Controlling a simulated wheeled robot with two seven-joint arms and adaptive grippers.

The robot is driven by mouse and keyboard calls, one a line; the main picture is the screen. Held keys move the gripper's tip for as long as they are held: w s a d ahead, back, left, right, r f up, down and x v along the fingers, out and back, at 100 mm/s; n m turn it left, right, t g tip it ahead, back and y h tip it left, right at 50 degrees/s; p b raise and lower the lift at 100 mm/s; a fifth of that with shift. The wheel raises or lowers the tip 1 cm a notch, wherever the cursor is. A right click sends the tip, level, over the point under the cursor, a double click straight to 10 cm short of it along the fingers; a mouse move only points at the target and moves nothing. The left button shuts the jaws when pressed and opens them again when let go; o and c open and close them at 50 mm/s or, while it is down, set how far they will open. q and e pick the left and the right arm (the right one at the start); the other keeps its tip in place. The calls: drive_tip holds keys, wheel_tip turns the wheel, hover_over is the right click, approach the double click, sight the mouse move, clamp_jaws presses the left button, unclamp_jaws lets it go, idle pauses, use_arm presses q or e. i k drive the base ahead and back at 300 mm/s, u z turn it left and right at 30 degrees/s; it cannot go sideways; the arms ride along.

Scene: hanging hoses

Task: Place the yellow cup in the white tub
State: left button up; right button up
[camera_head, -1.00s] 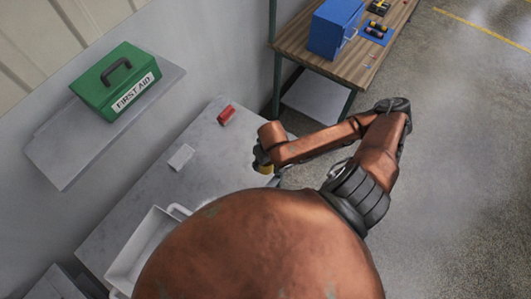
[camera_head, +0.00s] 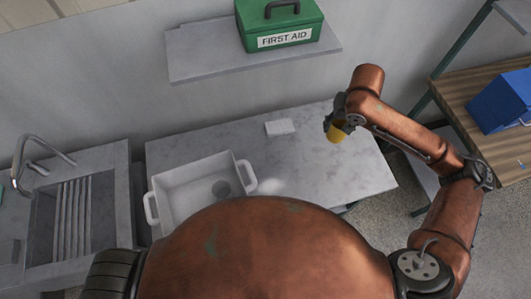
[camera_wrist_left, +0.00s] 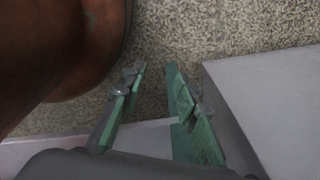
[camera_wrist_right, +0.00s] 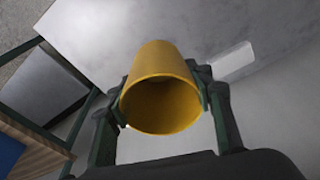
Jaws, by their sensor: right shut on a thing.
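The yellow cup (camera_head: 336,134) is held by my right gripper (camera_head: 338,122) above the right part of the grey table. In the right wrist view the cup (camera_wrist_right: 160,90) sits between the two fingers (camera_wrist_right: 163,100), its open mouth facing the camera. The white tub (camera_head: 197,192) stands on the left part of the table, left of the cup and well apart from it. A dark round spot shows inside the tub. My left gripper shows only in the left wrist view (camera_wrist_left: 150,95); its fingers are apart with nothing between them, above the floor beside a grey surface.
A small white block (camera_head: 280,127) lies on the grey table (camera_head: 310,165) between tub and cup. A shelf (camera_head: 200,65) with a green first aid box (camera_head: 280,28) is above. A sink (camera_head: 70,205) is left; a wooden bench (camera_head: 470,100) with a blue box (camera_head: 500,102) is right.

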sight(191, 208)
drive_tip(key=z, duration=0.5)
drive_tip(key=k, duration=1.7)
drive_tip(key=u, duration=1.6)
drive_tip(key=i, duration=1)
